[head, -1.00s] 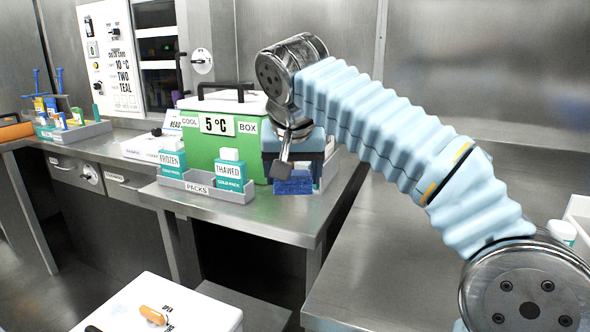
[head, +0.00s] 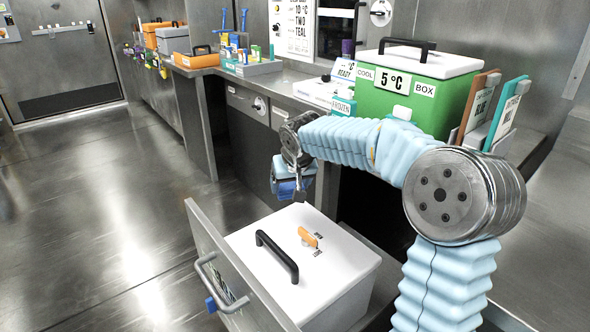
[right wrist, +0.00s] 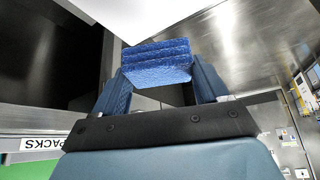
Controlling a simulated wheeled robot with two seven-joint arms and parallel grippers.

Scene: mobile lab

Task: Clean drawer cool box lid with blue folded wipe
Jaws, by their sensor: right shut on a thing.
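The drawer cool box has a white lid (head: 332,262) with a black bar handle (head: 277,256) and an orange latch (head: 308,237). My right gripper (head: 291,190) is beyond the lid's far edge in the head view, apart from the handle. In the right wrist view my right gripper (right wrist: 155,80) is shut on the blue folded wipe (right wrist: 157,62), which shows stacked layers. A white surface, likely the lid, shows above the wipe there. My left gripper is out of view.
A green cool box (head: 420,98) stands on the counter, with brown and teal boards beside it. The floor (head: 100,200) at left is clear. An orange case (head: 196,60) lies on the back counter.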

